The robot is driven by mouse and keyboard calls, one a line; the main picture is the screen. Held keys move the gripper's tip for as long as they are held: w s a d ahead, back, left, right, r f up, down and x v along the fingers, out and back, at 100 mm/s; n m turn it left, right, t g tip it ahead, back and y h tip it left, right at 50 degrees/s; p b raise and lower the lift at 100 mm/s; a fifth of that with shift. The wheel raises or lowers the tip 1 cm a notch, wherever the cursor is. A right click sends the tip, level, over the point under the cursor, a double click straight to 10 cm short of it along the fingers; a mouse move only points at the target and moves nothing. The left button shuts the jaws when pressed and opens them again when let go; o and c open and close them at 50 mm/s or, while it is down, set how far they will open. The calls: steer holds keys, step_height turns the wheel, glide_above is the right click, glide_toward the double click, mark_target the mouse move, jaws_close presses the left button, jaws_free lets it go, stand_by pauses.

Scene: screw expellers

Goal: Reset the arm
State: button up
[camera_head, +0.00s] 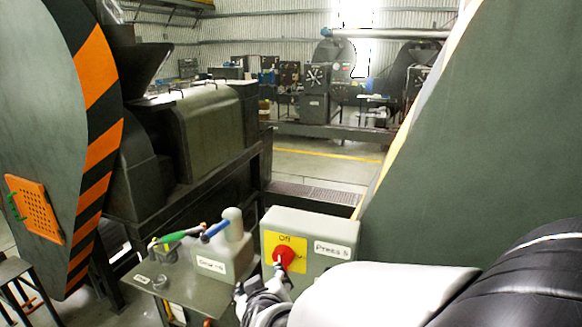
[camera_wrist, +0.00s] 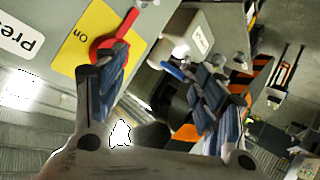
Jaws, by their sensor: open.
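My gripper (camera_head: 272,283) is in front of the grey Press 5 switch box (camera_head: 332,262), just below its red rotary knob (camera_head: 285,254). My white and black arm reaches in from the lower right in the head view.
A large green machine guard (camera_head: 480,130) fills the right. A striped orange-black guard (camera_head: 95,90) and a press (camera_head: 205,130) stand left. Open floor (camera_head: 320,168) lies behind.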

steer(key=s+d+f+m+g+b, duration=0.2)
steer(key=s+d+f+b, duration=0.1)
steer(key=s+d, duration=0.3)
steer(key=s+d+f+m+g+h+b, duration=0.1)
steer(key=s+d+f+m+g+b, duration=0.1)
steer(key=s+d+b, duration=0.2)
steer(key=s+d+f+m+g+b, duration=0.2)
steer(key=s+d, duration=0.8)
steer(key=s, duration=0.6)
steer(key=shift+s+f+m+g+h+b, duration=0.25)
steer(key=shift+f+g+h+b, duration=0.2)
steer(key=shift+f+b, duration=0.6)
